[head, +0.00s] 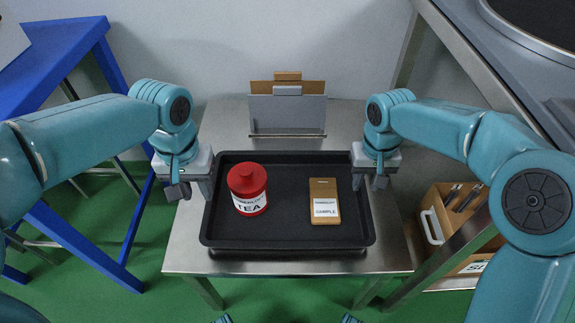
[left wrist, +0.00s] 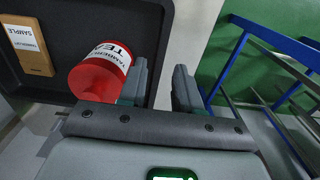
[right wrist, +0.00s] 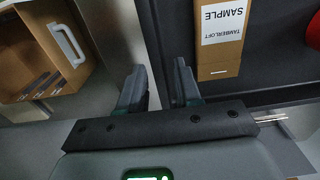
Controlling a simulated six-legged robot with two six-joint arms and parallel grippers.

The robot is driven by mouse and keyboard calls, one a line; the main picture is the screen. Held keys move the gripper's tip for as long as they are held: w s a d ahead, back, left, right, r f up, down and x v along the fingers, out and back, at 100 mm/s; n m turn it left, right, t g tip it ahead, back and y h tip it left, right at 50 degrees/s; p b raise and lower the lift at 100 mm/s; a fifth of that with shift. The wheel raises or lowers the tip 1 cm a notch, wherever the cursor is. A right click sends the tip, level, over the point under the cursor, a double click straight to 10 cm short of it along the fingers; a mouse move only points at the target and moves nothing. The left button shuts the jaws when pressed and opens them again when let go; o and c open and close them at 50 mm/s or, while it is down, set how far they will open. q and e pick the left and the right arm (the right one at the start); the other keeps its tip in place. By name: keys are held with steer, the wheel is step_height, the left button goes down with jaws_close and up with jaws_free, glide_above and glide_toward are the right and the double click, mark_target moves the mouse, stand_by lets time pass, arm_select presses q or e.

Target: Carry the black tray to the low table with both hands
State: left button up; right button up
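The black tray (head: 285,237) lies flat on a steel table (head: 187,250). It holds a red tea tin (head: 248,190) on the left and a brown sample packet (head: 324,202) on the right. My left gripper (head: 192,190) is open at the tray's left rim. In the left wrist view, its fingers (left wrist: 160,88) stand apart, one on each side of the rim. My right gripper (head: 369,182) is open at the right rim. In the right wrist view, its fingers (right wrist: 158,90) also stand apart on either side of the rim. Contact with the rim cannot be made out.
A grey document holder (head: 287,112) stands at the table's back. A blue table frame (head: 62,62) is on the left. A brown box (head: 447,222) with a white handle sits on a shelf at the right, beside a steel frame (head: 480,65). Green floor shows in front.

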step_height(320, 180, up, 6)
steer(key=shift+r, duration=0.25)
stand_by(0.4)
